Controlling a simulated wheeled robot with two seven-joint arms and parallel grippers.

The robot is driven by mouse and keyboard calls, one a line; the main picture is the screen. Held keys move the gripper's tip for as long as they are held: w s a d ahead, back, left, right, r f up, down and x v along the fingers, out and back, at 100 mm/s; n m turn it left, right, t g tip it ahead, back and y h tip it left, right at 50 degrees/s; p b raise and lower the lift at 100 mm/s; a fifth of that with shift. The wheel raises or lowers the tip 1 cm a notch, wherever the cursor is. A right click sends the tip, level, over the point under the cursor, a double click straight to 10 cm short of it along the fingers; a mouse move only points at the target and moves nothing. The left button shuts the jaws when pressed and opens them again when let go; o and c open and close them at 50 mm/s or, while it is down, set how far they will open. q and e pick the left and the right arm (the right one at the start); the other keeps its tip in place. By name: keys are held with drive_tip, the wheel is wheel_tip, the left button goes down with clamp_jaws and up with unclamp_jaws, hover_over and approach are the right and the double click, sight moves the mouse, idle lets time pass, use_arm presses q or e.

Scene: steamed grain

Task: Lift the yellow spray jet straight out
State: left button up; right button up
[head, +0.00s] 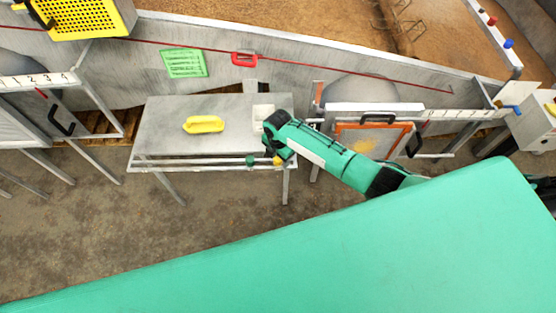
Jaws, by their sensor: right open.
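A small yellow piece (277,161), likely the yellow spray jet, shows at the front rail of the grey metal table, near its right end. My right gripper (273,151) is at the end of the green arm coming in from the right, over the table's right front corner. It is open and appears right above or beside the yellow piece. The wrist hides part of this area, and I cannot tell whether the fingers touch the piece. My left gripper is out of view.
A dark green piece (250,162) sits on the same rail, just left of the yellow one. A yellow handled tool (203,124) lies on the metal table (165,140). A white container (262,112) stands close behind my wrist. An orange-framed panel (345,132) is to the right.

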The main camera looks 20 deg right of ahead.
drive_tip(key=shift+w+f, duration=0.1)
drive_tip(key=shift+f, duration=0.75)
drive_tip(key=c, duration=1)
drive_tip(key=shift+c, duration=0.2)
drive_tip(key=shift+r, duration=0.15)
wheel_tip(320, 180, up, 20)
drive_tip(key=shift+b, duration=0.3)
